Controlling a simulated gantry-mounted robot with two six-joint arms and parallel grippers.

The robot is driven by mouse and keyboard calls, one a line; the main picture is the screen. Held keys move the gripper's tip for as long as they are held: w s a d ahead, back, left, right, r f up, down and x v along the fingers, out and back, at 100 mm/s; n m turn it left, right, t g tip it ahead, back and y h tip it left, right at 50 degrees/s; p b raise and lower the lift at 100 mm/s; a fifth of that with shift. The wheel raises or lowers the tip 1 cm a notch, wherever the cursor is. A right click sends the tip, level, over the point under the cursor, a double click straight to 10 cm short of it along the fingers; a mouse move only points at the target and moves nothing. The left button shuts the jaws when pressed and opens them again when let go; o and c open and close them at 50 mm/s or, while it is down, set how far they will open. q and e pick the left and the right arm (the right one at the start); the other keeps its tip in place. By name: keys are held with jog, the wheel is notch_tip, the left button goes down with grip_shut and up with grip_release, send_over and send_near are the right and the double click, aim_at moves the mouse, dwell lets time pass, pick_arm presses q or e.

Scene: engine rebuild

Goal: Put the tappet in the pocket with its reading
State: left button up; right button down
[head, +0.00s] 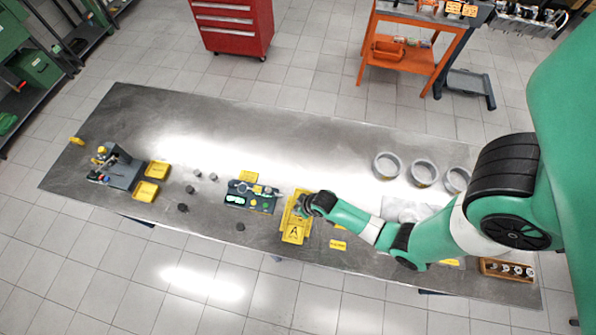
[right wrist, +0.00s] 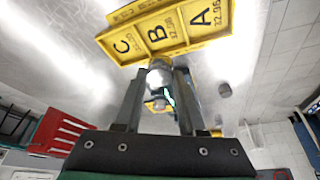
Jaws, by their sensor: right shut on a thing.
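A yellow tray (head: 292,234) with pockets lettered A, B and C lies near the front middle of the bench. In the right wrist view the tray (right wrist: 175,29) shows its letters clearly, with small numbers that are hard to read. My right gripper (right wrist: 157,78) is shut on a small grey round tappet (right wrist: 159,71), close beside the tray edge near B and C. My left gripper is not in view.
A dark gauge station (head: 252,197) stands left of the tray. Several loose dark cylinders, one at the front (head: 240,226), stand around it. Yellow bins (head: 146,191) and a grey fixture (head: 118,168) are farther left. Grey rings (head: 387,166) stand at the back right.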

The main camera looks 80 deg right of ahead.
notch_tip(320, 180, down, 4)
jog(key=shift+r+b, duration=0.25)
jog(key=shift+b, duration=0.75)
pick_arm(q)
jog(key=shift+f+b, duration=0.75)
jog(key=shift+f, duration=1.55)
pick_arm(e)
jog(key=shift+f, duration=1.85)
jog(key=shift+f, duration=0.25)
jog(key=c, duration=0.8)
grip_release()
jog(key=shift+r, duration=0.1)
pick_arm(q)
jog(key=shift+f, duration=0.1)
pick_arm(e)
jog(key=shift+o, duration=0.2)
